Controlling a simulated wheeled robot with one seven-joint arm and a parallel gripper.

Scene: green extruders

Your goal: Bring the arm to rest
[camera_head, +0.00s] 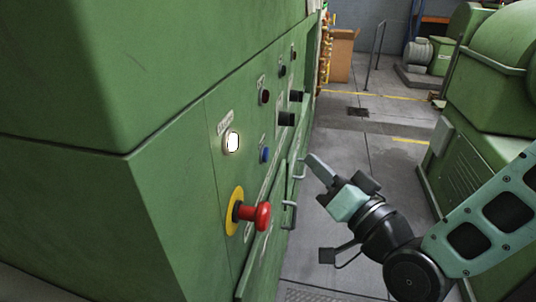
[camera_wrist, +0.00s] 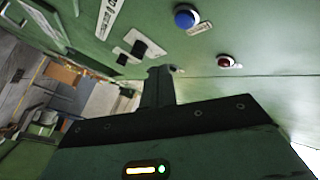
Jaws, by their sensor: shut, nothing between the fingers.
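My gripper (camera_head: 309,158) is in the middle of the head view, shut and empty. It points up and left toward a green machine's control panel (camera_head: 212,178). In the picture it lies right of the panel's buttons, near a metal handle (camera_head: 300,168). I cannot tell the exact gap to the panel. In the wrist view the shut fingers (camera_wrist: 160,72) appear in front of the green panel, below a black switch (camera_wrist: 146,46). My arm comes in from the right edge of the head view.
The panel carries a red emergency button (camera_head: 262,215) on a yellow disc, a lit white button (camera_head: 232,142) and a blue button (camera_head: 264,155). Another handle (camera_head: 290,214) juts out below. A second green machine (camera_head: 480,135) stands at the right. Grey floor (camera_head: 340,145) lies open between them.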

